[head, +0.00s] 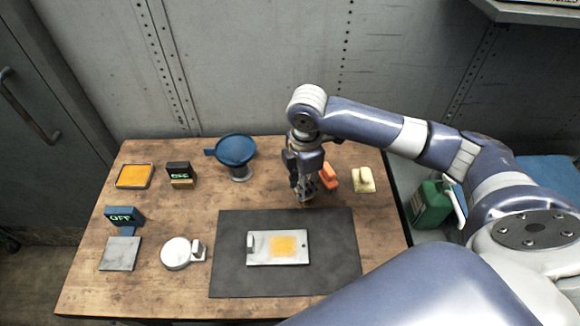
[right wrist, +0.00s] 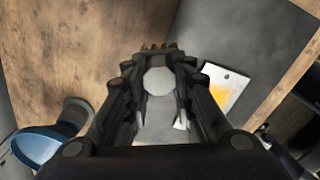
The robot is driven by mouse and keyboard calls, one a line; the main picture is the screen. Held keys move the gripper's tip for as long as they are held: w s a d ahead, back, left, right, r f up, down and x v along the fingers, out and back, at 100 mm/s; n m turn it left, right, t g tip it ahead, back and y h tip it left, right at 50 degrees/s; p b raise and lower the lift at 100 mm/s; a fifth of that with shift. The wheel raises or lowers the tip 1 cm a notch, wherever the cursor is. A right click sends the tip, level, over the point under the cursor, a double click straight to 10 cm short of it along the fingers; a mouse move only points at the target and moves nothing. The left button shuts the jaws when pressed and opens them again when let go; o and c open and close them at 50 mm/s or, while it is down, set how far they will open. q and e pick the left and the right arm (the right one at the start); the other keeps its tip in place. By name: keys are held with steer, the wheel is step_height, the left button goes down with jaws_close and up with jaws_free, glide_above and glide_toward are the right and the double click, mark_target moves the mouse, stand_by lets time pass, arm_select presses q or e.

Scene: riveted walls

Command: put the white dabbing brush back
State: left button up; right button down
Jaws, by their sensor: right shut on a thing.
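My right gripper (head: 304,192) points down over the wooden table, just behind the dark mat's back edge. In the right wrist view its fingers (right wrist: 160,100) are shut on the white dabbing brush (right wrist: 158,80), whose pale round top shows between them. Brownish bristle-like bits show past the fingers there. In the head view the fingers hide most of the brush, and I cannot tell whether it touches the table. An orange brush-like piece (head: 330,178) stands right of the gripper, and a cream one (head: 364,180) farther right. My left gripper is not in view.
The dark mat (head: 230,278) bears a metal plate (head: 258,248) with a yellow patch. A blue funnel-like dish (head: 235,150), yellow pad (head: 134,176), lettered stamps (head: 124,216), grey tile (head: 120,254) and white round tin (head: 176,253) stand left. A riveted wall is behind.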

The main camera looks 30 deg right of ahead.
steer(key=w+f+p, duration=0.1)
steer(key=w, duration=0.1)
steer(key=w+f+p, duration=0.1)
steer(key=w, duration=0.2)
steer(key=w+d+f+p, duration=0.1)
steer(key=w, duration=0.2)
steer(key=shift+w+f, duration=0.2)
steer(key=shift+f, duration=0.45)
steer(key=shift+f, duration=0.15)
steer(key=c, duration=1.4)
jaws_free()
steer(key=shift+o, duration=0.2)
step_height(320, 180, up, 12)
steer(key=b, duration=0.2)
steer(key=shift+s+a, duration=0.1)
